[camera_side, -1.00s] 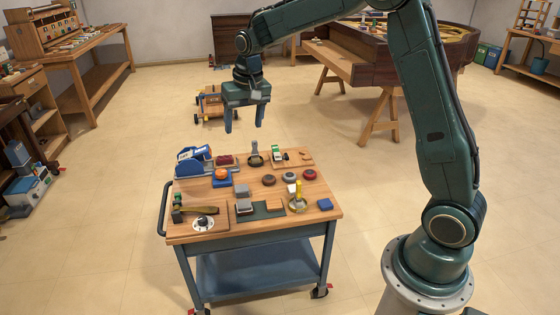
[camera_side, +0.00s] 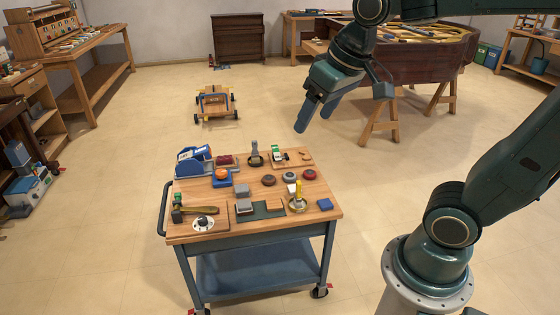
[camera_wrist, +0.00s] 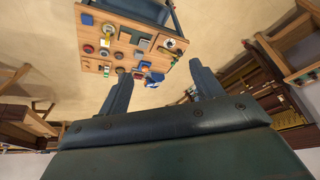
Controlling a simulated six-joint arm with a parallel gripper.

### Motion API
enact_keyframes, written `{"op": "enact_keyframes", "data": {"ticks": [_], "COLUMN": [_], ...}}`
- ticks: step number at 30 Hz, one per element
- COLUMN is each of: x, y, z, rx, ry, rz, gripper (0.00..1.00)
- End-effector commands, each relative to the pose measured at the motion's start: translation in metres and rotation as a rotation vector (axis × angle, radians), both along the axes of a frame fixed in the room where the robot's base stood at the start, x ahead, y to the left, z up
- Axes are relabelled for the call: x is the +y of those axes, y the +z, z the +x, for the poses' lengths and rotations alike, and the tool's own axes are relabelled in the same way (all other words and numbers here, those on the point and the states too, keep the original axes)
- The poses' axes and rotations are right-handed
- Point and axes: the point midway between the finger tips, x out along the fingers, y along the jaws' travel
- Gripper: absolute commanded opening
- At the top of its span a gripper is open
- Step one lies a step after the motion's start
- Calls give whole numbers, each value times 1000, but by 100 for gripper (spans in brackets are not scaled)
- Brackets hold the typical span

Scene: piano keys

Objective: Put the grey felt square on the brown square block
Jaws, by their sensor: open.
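A small grey square piece (camera_side: 242,190), which looks like the grey felt square, lies mid-left on the wooden cart top (camera_side: 180,238) in the side view. I cannot make out the brown square block for certain at this size. My gripper (camera_side: 314,119) is open and empty, high behind and right of the cart, tilted. In the wrist view its fingers (camera_wrist: 160,72) are spread apart, with the cart far beyond them.
A wooden toy cart (camera_side: 214,101) stands on open floor behind.

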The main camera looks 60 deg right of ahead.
Motion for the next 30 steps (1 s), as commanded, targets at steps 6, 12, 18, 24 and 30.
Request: {"op": "enact_keyframes", "data": {"ticks": [6,12,18,24,30], "x": [8,11,12,12,12], "y": [-8,-19,-24,-24,-24], "z": [-50,-79,-89,-89,-89], "rx": [-48,-77,-85,-85,-85], "ry": [70,113,129,130,129], "rz": [-22,-37,-43,-43,-43], "gripper": [66,66,66,66,66]}}
